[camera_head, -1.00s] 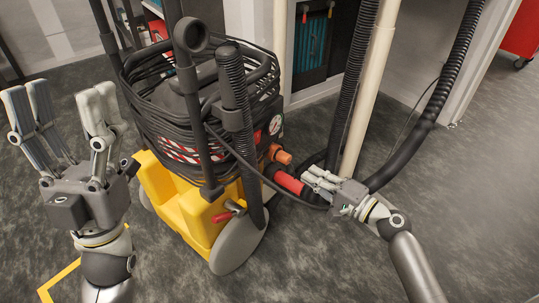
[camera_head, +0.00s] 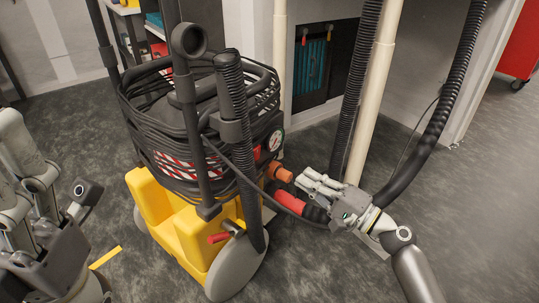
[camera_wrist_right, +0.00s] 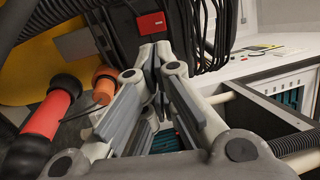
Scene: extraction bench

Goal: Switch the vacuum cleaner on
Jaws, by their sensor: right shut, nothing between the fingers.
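The vacuum cleaner has a yellow base (camera_head: 195,235) and a black body wrapped in coiled black cable (camera_head: 165,130). A round gauge (camera_head: 275,140) sits on its right side, with a small red part (camera_head: 257,153) beside it. In the right wrist view a red rectangular part (camera_wrist_right: 151,27), possibly the switch, shows on the black body just beyond my fingertips. My right gripper (camera_head: 308,181) is shut and empty, right of the vacuum near the orange connector (camera_head: 280,173); it also shows in the wrist view (camera_wrist_right: 158,65). My left gripper (camera_head: 25,165) is cut off at the left edge.
A red-cuffed hose (camera_head: 290,201) lies close below my right gripper. A cream pipe (camera_head: 372,90) and black hoses (camera_head: 440,115) stand behind it. A white bench frame (camera_head: 465,100) is at the back right. The right floor is clear.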

